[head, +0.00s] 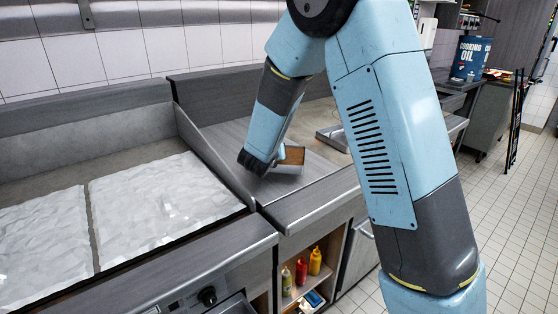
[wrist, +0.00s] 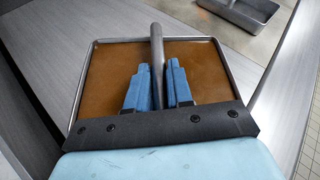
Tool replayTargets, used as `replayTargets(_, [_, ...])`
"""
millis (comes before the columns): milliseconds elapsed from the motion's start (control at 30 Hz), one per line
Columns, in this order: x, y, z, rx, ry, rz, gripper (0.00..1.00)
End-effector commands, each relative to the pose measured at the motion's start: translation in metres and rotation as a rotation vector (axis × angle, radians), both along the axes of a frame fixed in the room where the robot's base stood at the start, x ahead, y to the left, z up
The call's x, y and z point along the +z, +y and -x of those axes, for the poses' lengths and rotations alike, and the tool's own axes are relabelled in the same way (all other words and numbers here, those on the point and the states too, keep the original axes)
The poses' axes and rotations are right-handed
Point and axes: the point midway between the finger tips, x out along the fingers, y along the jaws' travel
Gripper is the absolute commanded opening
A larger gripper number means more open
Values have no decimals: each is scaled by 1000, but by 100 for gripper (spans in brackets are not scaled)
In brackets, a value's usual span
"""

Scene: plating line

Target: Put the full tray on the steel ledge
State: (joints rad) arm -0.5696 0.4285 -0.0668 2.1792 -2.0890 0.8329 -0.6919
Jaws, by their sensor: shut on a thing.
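The full tray (wrist: 88,75) is a shallow metal tray filled with brown liquid, with a grey bar handle (wrist: 157,50) over its middle. My gripper (wrist: 162,85) has its blue fingers on either side of this handle, shut on it. In the head view the tray (head: 291,158) shows small beside my gripper, over the steel ledge (head: 228,135) right of the foil-covered bays. The tray looks roughly level. I cannot tell whether its underside touches the steel.
A second metal tray with a handle (wrist: 248,14) stands further back on a beige surface; it also shows in the head view (head: 328,137). A raised divider (head: 210,155) separates the ledge from the foil (head: 165,195). Sauce bottles (head: 315,262) stand on a shelf below.

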Motion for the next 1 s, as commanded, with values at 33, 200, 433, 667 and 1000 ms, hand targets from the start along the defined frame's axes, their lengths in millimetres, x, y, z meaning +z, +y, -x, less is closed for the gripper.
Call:
replayTargets(33, [-2, -1, -2, -1, 0, 0, 0])
replayTargets(200, [-21, -2, -5, -1, 3, 3, 0])
replayTargets(433, [-36, -2, -5, -1, 0, 0, 0])
replayTargets(667, [-37, -3, -5, -1, 1, 0, 23])
replayTargets(1000, [-37, -3, -5, -1, 1, 0, 46])
